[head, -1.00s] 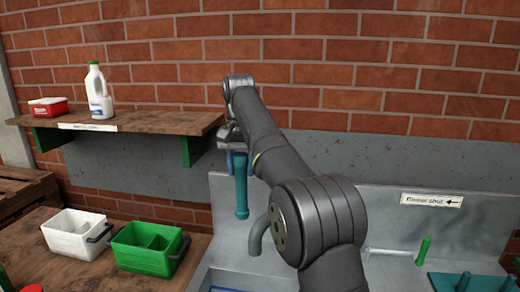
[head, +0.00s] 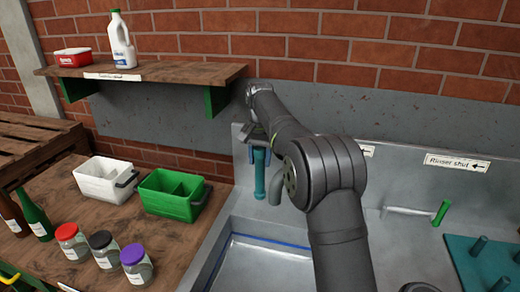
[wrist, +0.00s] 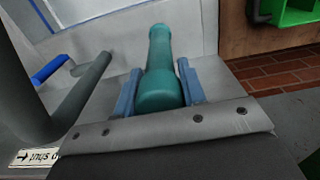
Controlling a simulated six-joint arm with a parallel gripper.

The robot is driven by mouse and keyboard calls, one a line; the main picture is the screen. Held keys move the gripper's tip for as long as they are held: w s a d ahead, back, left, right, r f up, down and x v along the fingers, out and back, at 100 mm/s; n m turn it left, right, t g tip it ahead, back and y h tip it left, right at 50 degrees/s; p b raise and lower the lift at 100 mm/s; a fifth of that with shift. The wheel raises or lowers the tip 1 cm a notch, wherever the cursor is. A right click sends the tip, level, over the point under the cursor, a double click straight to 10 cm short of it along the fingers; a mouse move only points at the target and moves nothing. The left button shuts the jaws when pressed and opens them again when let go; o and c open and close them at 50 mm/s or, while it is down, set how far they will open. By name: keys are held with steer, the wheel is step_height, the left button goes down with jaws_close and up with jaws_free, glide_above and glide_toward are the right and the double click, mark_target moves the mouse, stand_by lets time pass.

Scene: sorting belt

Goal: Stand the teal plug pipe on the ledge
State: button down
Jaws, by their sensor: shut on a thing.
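The teal plug pipe (head: 259,178) hangs roughly upright below my gripper (head: 259,153) in the head view, left of the grey tap. In the wrist view my gripper (wrist: 160,88) has its blue fingers on both sides of the pipe (wrist: 160,65), closed on it near one thicker end. The rest of the pipe reaches away from the camera. The ledge (head: 190,73) is a wooden wall board on green brackets. It is up and left of my gripper, and the pipe is apart from it, below its height.
A milk jug (head: 122,42) and a red tub (head: 73,56) stand on the ledge's left part; its right part is clear. A grey tap (head: 276,185) stands close beside the pipe. White (head: 97,188) and green (head: 165,205) bins and several jars stand on the left bench. A sink (head: 255,262) lies below.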

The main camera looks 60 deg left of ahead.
mark_target(260, 175)
steer(key=shift+f, duration=3.35)
steer(key=c, duration=0.8)
jaws_free()
step_height(260, 175, up, 17)
steer(key=shift+r, duration=0.2)
steer(key=shift+f, duration=0.15)
step_height(260, 175, down, 17)
steer(key=shift+f, duration=0.1)
